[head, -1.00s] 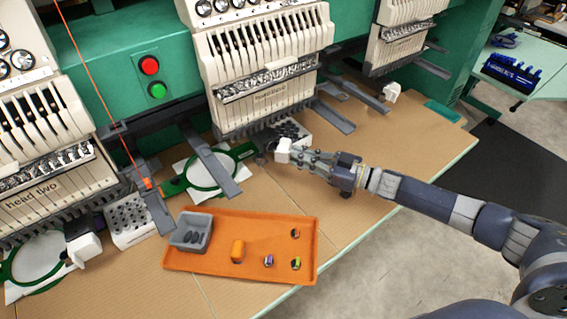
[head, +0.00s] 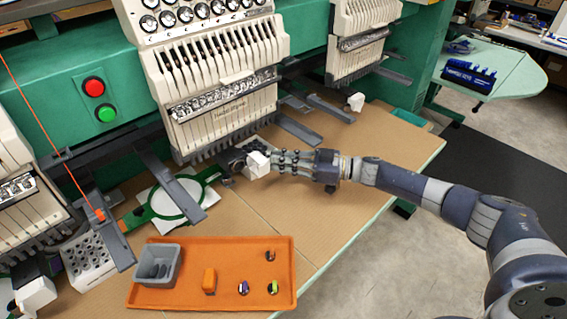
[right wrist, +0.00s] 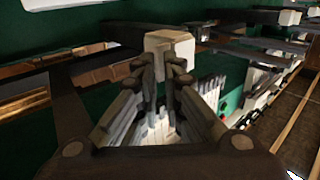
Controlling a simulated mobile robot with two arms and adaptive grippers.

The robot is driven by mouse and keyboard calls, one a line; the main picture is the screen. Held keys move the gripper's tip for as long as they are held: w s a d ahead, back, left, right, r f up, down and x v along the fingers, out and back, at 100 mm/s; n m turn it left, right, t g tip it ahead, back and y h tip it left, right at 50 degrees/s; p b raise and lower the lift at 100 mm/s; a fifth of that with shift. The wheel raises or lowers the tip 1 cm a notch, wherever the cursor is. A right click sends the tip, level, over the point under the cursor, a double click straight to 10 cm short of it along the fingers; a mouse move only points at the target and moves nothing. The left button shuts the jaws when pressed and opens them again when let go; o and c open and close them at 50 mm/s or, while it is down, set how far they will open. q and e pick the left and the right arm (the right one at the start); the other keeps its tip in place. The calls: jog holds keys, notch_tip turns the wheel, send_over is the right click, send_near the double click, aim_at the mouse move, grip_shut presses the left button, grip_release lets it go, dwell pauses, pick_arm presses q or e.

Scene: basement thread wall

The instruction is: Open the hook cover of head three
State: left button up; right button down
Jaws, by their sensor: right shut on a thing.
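Head three (head: 222,115) is the cream machine head in the middle of the head view. Below it, near the table, is its white blocky hook cover (head: 257,164). My right gripper (head: 272,162) comes in from the right and is shut on this cover. In the right wrist view the white cover (right wrist: 170,46) sits at the tips of the right gripper's fingers (right wrist: 166,72). The fingers hide part of it, and the hook behind it cannot be made out. My left gripper is not in view.
A green hoop (head: 191,214) and a grey machine arm (head: 170,187) stand left of the cover. An orange tray (head: 180,300) with a grey bin (head: 157,262) lies in front. Another white cover (head: 356,102) is at the right head. The table right of the tray is clear.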

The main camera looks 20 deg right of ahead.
jog(key=shift+w+a+r, duration=0.15)
jog(key=shift+a+r, duration=0.2)
jog(key=c, duration=1.8)
grip_release()
jog(key=shift+a, duration=0.15)
jog(key=shift+w+a+f, duration=0.1)
jog(key=shift+f, duration=0.1)
jog(key=v, duration=1.2)
jog(key=shift+w, duration=0.1)
